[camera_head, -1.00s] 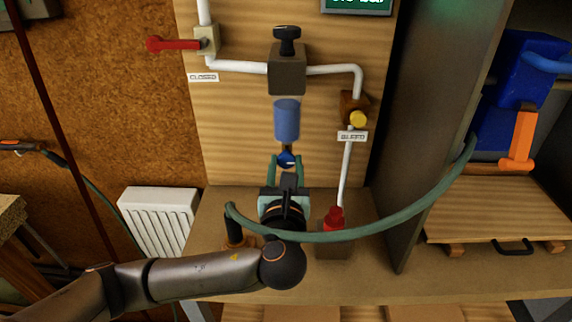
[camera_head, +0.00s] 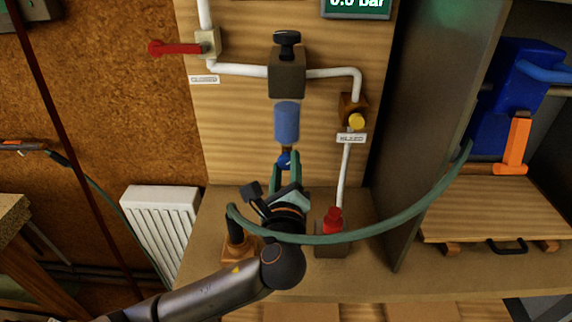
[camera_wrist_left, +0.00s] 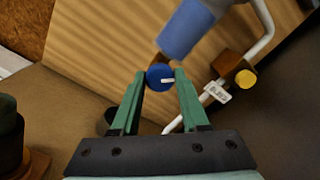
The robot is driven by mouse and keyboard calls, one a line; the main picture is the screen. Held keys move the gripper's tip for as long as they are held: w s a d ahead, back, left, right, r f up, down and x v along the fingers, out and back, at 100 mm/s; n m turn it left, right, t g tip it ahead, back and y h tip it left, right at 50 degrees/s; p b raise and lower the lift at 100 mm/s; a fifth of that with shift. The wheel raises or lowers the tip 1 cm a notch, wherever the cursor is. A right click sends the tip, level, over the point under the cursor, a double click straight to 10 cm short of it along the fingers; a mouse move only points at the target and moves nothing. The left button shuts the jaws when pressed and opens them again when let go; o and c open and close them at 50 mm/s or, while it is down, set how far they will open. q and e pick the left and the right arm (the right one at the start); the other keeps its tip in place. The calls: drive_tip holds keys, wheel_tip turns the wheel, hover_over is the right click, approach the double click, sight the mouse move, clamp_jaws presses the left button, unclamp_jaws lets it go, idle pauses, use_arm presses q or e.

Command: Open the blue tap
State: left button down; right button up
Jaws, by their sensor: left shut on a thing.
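The blue tap is a small round blue knob (camera_head: 284,160) on a short brown stem below a blue cylinder (camera_head: 287,122). My left gripper (camera_head: 287,163) reaches it from the front, with its green fingers on either side. In the left wrist view the knob (camera_wrist_left: 160,77) sits between the fingertips (camera_wrist_left: 161,80), and the gripper is shut on it. A white mark shows on the knob's face. The gripper is rolled, so the panel looks tilted there. My right gripper is not in view.
A red lever (camera_head: 172,48) is at upper left, a black knob (camera_head: 287,38) above, and a yellow knob (camera_head: 356,122) at right. A red-topped fitting (camera_head: 333,219) stands on the bench. A green hose (camera_head: 400,220) crosses in front. A display (camera_head: 356,8) reads about 0.0 bar.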

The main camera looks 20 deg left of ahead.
use_arm(q)
drive_tip(key=n, duration=0.3)
drive_tip(key=shift+f+n, duration=0.1)
drive_tip(key=shift+n, duration=0.3)
drive_tip(key=shift+n+b, duration=0.4)
drive_tip(key=shift+n, duration=1.6)
drive_tip(key=shift+c, duration=2.1)
unclamp_jaws()
